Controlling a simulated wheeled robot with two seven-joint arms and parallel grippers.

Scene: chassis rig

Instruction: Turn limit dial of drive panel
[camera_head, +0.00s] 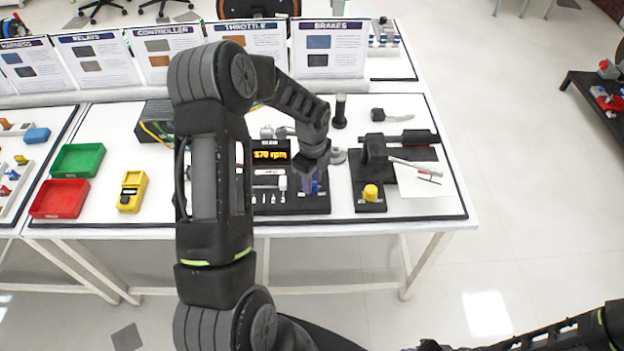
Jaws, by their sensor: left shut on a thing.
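The drive panel (290,207) is a black unit on the white table, with an amber display (270,155) that seems to read 570 rpm. Small switches and a white lever sit below the display. My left gripper (312,184) reaches down over the panel's right part and is shut on the limit dial, a blue knob (315,187) mostly hidden by the fingers. The dial's pointer and angle cannot be made out. My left arm hides the panel's left side. My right gripper (430,346) is only partly in view at the bottom edge, away from the table.
Right of the panel stands a black pedal unit with a yellow knob (370,192). A black cylinder (340,111) stands behind. A yellow meter (132,191), a red tray (60,199) and a green tray (78,160) lie left. Signboards line the back.

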